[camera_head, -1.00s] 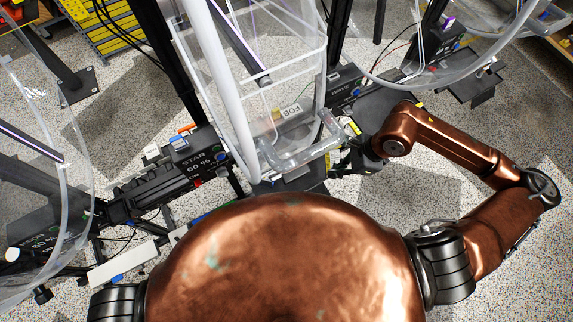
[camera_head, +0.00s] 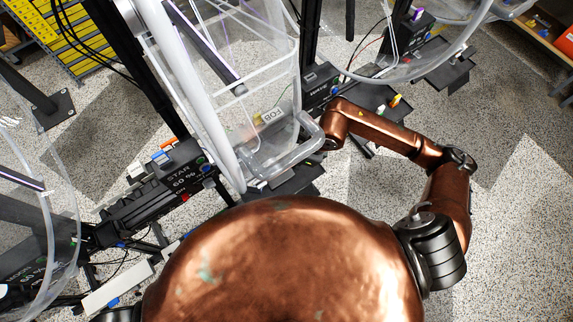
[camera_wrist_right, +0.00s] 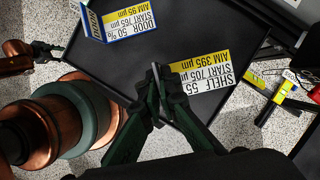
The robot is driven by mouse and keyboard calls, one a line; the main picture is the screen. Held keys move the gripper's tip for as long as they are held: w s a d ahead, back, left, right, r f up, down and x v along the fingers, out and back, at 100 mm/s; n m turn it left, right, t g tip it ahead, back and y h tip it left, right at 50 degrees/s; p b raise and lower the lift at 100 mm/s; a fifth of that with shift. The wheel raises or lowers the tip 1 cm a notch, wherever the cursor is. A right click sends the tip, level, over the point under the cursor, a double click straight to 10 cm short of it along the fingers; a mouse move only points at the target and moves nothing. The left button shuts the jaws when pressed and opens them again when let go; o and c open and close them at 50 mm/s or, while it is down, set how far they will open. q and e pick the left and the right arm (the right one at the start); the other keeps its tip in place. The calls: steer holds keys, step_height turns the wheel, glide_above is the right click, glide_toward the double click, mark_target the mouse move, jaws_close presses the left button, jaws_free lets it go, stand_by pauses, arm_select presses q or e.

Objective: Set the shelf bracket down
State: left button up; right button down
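In the right wrist view, my right gripper (camera_wrist_right: 157,92) has its dark green fingers drawn together over a black tray (camera_wrist_right: 120,62). A thin grey piece, the shelf bracket (camera_wrist_right: 155,72), shows nearly edge-on between the fingertips. It is beside the yellow-and-white label reading SHELF 55 (camera_wrist_right: 205,80). I cannot tell whether the bracket touches the tray. In the head view, my right arm reaches in behind the clear acrylic frame, and its gripper is hidden there. My left gripper is not in view.
A blue-edged DOOR label (camera_wrist_right: 112,22) stands at the tray's edge. Small yellow and black parts (camera_wrist_right: 270,92) lie to the right. In the head view, a tall clear acrylic wheel (camera_head: 245,95) and a black STAR unit (camera_head: 180,170) stand close in front of me.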

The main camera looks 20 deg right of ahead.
steer(key=shift+w+a+f, duration=0.45)
steer(key=shift+w+f, duration=0.15)
steer(key=shift+f, duration=0.2)
steer(key=f, duration=0.3)
steer(key=shift+w+a+f, duration=0.15)
steer(key=shift+w+f, duration=0.05)
steer(key=shift+f, duration=0.2)
steer(key=shift+f, duration=0.2)
steer(key=c, duration=2.2)
jaws_free()
steer(key=shift+r, duration=0.1)
steer(key=shift+o, duration=0.2)
steer(key=shift+r, duration=0.1)
